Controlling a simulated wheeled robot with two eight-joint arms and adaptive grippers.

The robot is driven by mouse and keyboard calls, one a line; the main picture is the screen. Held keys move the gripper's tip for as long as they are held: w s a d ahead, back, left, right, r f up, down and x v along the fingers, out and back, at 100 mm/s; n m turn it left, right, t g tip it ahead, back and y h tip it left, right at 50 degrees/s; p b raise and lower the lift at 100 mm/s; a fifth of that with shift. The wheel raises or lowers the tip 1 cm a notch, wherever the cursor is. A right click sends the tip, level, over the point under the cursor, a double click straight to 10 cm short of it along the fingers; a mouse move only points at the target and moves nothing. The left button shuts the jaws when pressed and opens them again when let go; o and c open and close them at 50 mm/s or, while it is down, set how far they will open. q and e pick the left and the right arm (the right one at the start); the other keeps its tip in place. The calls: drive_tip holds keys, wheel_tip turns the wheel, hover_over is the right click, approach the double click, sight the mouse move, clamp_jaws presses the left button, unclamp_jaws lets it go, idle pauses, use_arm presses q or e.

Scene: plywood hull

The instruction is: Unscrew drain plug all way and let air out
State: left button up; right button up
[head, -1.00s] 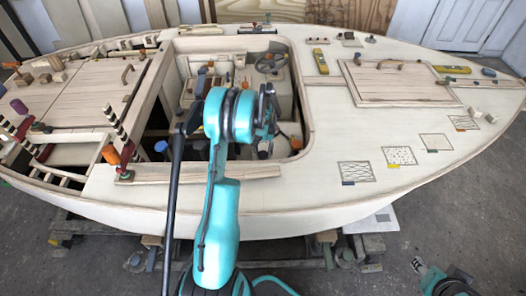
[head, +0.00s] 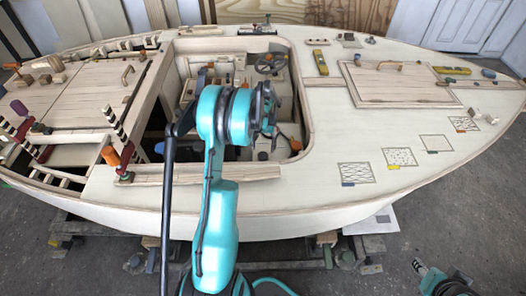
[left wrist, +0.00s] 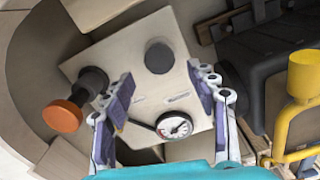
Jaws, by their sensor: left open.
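In the left wrist view, a pale plate (left wrist: 135,52) carries a dark grey round knob (left wrist: 160,57), which may be the drain plug; I cannot be sure. A round pressure gauge (left wrist: 175,126) with a white dial sits lower on the plate. A black fitting with an orange cap (left wrist: 62,116) is at the plate's left. My left gripper (left wrist: 160,80) is open and empty, its fingers apart on either side below the knob. In the head view my left gripper (head: 268,107) reaches into the cockpit well and hides part of it. A teal and dark part, likely my right gripper (head: 450,284), shows at the bottom right.
The cockpit rim (head: 304,100) surrounds the well. A black box (left wrist: 265,65) and a yellow pipe (left wrist: 300,90) stand right of the plate. A wooden hatch (head: 400,85) lies on the right deck. Clamps with orange handles (head: 111,155) stand at left.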

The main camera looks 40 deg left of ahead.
sight(263, 155)
use_arm(q)
wheel_tip(263, 155, up, 8)
drive_tip(key=shift+f, duration=0.2)
drive_tip(key=shift+d+r, duration=0.1)
idle(0.4)
drive_tip(key=s+d+r+m+t, duration=0.2)
drive_tip(key=s+d+r, duration=0.1)
drive_tip(key=d+r, duration=0.6)
drive_tip(key=s+d+r+m+t, duration=0.2)
drive_tip(key=s+d+t, duration=0.3)
drive_tip(key=s+d, duration=1)
drive_tip(key=d+m, duration=0.1)
drive_tip(key=d, duration=0.2)
drive_tip(key=shift+s+r+m, duration=0.2)
drive_tip(key=shift+s+m, duration=0.1)
